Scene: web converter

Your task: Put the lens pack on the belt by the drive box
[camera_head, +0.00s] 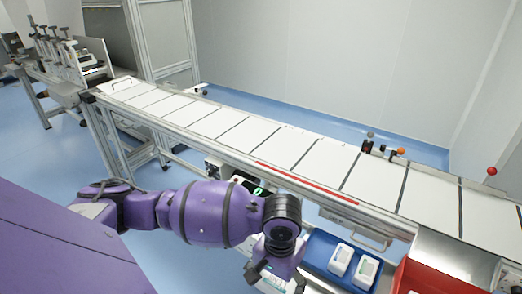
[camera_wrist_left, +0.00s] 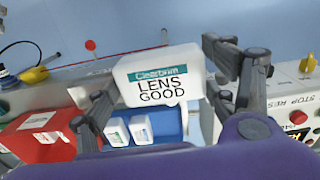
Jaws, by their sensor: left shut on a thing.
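The lens pack (camera_wrist_left: 163,78) is a white box with a teal band and the words "LENS GOOD". My left gripper (camera_wrist_left: 170,88) is shut on it, with one dark finger on each side. In the head view my left gripper (camera_head: 272,272) points down at the bottom edge, on the near side of the belt (camera_head: 270,140); the pack is mostly hidden there. The belt has white panels split by dark lines. A box with a green lit display (camera_head: 248,186) sits under its near edge; I cannot tell if this is the drive box. My right gripper is not in view.
A blue tray (camera_head: 318,250) with two white packs stands right of my left gripper. A red bin (camera_head: 432,280) is beside it. A red strip (camera_head: 305,183) runs along the belt's near edge. The belt top is clear. Small sensors (camera_head: 383,151) stand at its far edge.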

